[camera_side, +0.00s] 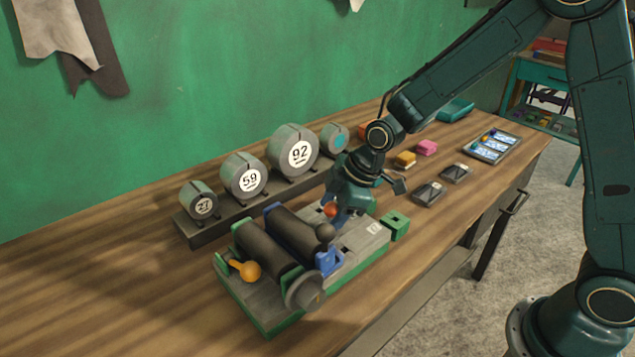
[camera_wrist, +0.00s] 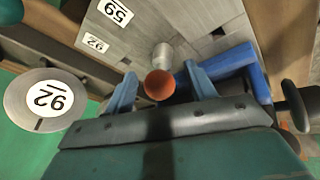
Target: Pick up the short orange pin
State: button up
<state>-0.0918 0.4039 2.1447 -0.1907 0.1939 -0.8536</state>
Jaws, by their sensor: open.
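A short pin with an orange ball top (camera_side: 331,210) stands on the grey fixture plate, at its back right. In the wrist view the orange ball (camera_wrist: 159,85) lies between my two blue fingers, with a pale metal shank (camera_wrist: 162,55) beyond it. My gripper (camera_side: 341,215) is over the plate, close beside the pin. In the wrist view my gripper (camera_wrist: 162,88) is open, with its fingers on either side of the ball. A gap shows at the left finger; contact at the right finger is hard to tell.
The fixture (camera_side: 262,315) carries two dark rollers, a blue bracket (camera_side: 329,262) and an amber-knobbed lever (camera_side: 249,271). A green block (camera_side: 395,226) sits at its right. Numbered cylinders (camera_side: 294,153) stand in a rack behind. The table's front left is clear.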

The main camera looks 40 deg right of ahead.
jog(key=shift+c, duration=0.2)
jog(key=c, duration=1)
jog(key=shift+r, duration=0.1)
notch_tip(320, 180, up, 20)
dwell(0.8)
